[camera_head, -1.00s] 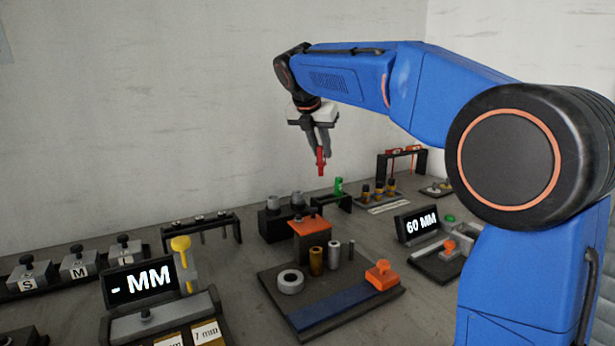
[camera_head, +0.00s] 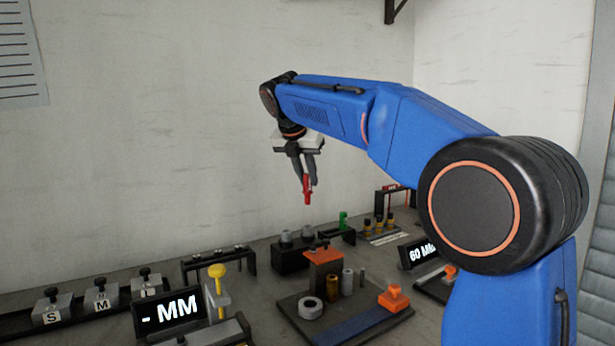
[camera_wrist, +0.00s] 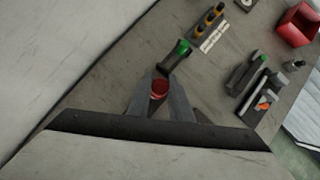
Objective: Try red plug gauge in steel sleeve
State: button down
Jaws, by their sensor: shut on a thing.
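My gripper (camera_head: 307,182) is shut on the red plug gauge (camera_head: 307,194) and holds it upright in the air above the bench, toward the back wall. In the wrist view the gauge's round red end (camera_wrist: 159,89) shows between the two fingers. A steel sleeve (camera_head: 347,282), a grey cylinder, stands on the dark fixture plate (camera_head: 368,336) beside a brass-coloured sleeve (camera_head: 332,286). A grey ring (camera_head: 310,308) lies on the same plate. The gauge is well above these parts and apart from them.
An orange-topped block (camera_head: 323,257) stands on the plate, with an orange clamp (camera_head: 393,298) at its right. A dark block with grey cylinders (camera_head: 290,258) and a rack with a green gauge (camera_head: 343,221) stand behind. A "- MM" display (camera_head: 168,314) is at left.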

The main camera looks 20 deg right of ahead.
aim_at(306, 190)
jog(key=shift+f, duration=2.9)
jog(key=shift+d+f, duration=0.1)
jog(key=shift+f, duration=0.35)
dwell(4.2)
jog(key=shift+r, duration=0.4)
